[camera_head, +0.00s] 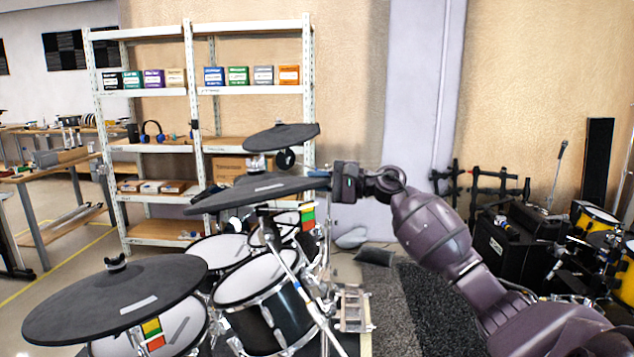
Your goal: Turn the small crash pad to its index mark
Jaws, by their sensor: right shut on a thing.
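The crash pad in my grip (240,196) is a dark, thin disc, seen nearly edge-on and slightly tilted, above the drums in the middle. A pale strip (270,187) lies on its top. My right gripper (326,179) comes in from the right and is shut on the pad's right rim. A tag with green, red and yellow blocks (308,215) shows just below the pad's right side; I cannot tell whether it is the index mark. My left gripper is not in view.
A smaller dark pad (281,137) stands above and behind the held pad. A large dark pad (75,308) with a pale strip is at front left. Drums (262,282) and stands fill the space below. A shelf rack (189,120) stands behind. Dark carpet (425,310) lies at right.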

